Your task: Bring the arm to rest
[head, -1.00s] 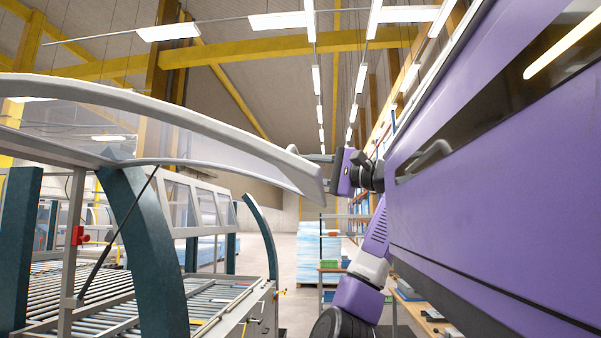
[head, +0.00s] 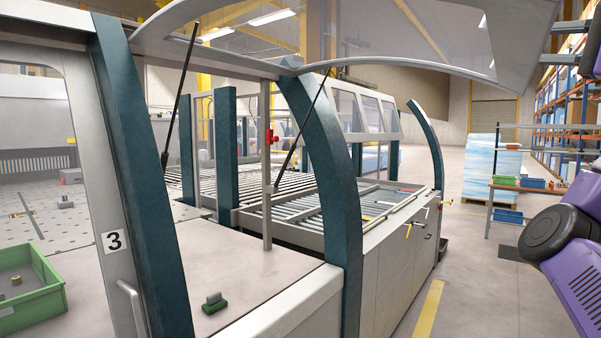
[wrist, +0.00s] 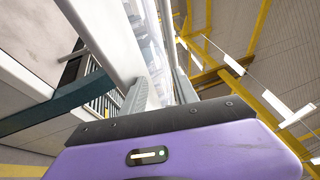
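My gripper (head: 550,43) is at the top right of the head view, with two grey fingers pointing left and a gap between them. The raised curved hood (head: 440,68) of the panel bender has a clear pane and a pale rim. Its right end is just left of my fingers in the head view. I cannot tell how far apart they are in depth. My purple arm runs down the right edge, and part of it is out of view.
Dark teal posts (head: 325,165) frame the machine. A green bin (head: 32,295) sits at the lower left, and a small green-based block (head: 214,303) lies on the ledge. A roller table (head: 305,205) lies behind. A workbench (head: 528,186) stands at the right. Floor between is clear.

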